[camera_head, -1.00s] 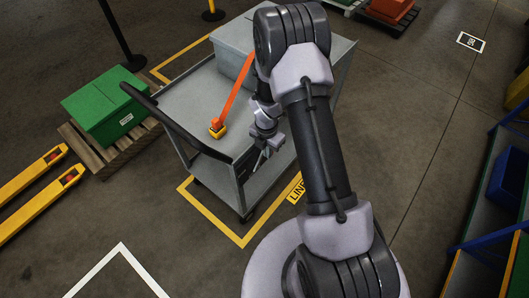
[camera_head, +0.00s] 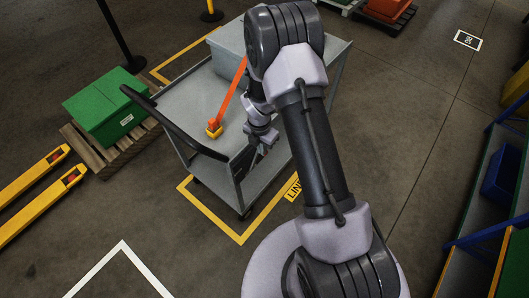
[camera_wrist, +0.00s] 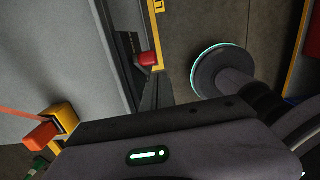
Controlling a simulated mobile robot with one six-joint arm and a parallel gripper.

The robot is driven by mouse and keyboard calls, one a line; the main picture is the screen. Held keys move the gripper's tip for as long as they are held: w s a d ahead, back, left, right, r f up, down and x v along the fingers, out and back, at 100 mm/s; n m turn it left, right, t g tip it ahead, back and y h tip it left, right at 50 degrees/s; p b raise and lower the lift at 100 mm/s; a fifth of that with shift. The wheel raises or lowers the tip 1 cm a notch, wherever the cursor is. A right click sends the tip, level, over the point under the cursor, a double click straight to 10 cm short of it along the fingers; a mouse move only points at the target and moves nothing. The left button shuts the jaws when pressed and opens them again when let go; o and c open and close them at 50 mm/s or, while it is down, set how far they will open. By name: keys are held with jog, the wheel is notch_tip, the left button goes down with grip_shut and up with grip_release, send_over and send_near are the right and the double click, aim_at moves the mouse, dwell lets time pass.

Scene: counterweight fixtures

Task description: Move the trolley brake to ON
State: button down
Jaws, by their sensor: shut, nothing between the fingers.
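The grey trolley (camera_head: 190,95) stands left of my arm in the head view, with a dark push handle on its near left side. In the wrist view a red knob (camera_wrist: 148,59) shows by a dark plate (camera_wrist: 127,42) on the trolley's side; I take it to be the brake's knob. The plate's marking is too small to read. My gripper (camera_wrist: 150,88) is shut and empty, its dark fingers just below the knob in that view. I cannot tell whether they touch it. In the head view my gripper (camera_head: 258,158) is beside the trolley's near side; the knob is hidden there.
On the trolley are a grey box (camera_head: 229,42) and an orange bar (camera_head: 232,92) ending at a yellow block (camera_head: 214,131). A green crate (camera_head: 105,105) on a pallet and yellow forks (camera_head: 40,195) lie left. Blue shelving (camera_head: 500,175) is right. Floor between is clear.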

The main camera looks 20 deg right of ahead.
jog(key=w+d+r+p, duration=0.1)
jog(key=w+d+r, duration=0.2)
jog(key=d, duration=0.3)
jog(key=shift+w+r, duration=0.35)
jog(key=shift+w, duration=0.25)
jog(key=s+a+r+m+t+b, duration=0.1)
jog(key=s+a+r+m+b, duration=0.15)
jog(key=r+m, duration=0.4)
jog(key=s+a+r+m+t+b, duration=0.1)
jog(key=s+a+r+m, duration=0.25)
jog(key=r, duration=0.55)
jog(key=s+a+r+m+t+b, duration=0.1)
jog(key=s+a+r+m+b, duration=0.15)
jog(key=r+m, duration=0.4)
jog(key=s+a+r+m+t+y+b, duration=0.1)
jog(key=s+a+r+m, duration=0.1)
jog(key=s+m, duration=0.4)
jog(key=s+a+r+m+t+y+b, duration=0.1)
jog(key=s+a+r+m, duration=0.2)
jog(key=s+m, duration=0.3)
jog(key=s+a, duration=0.1)
jog(key=s, duration=0.4)
jog(key=shift+s+t+y+b, duration=0.2)
jog(key=shift+t+y+b, duration=0.1)
jog(key=shift+b, duration=0.1)
jog(key=shift+r, duration=0.1)
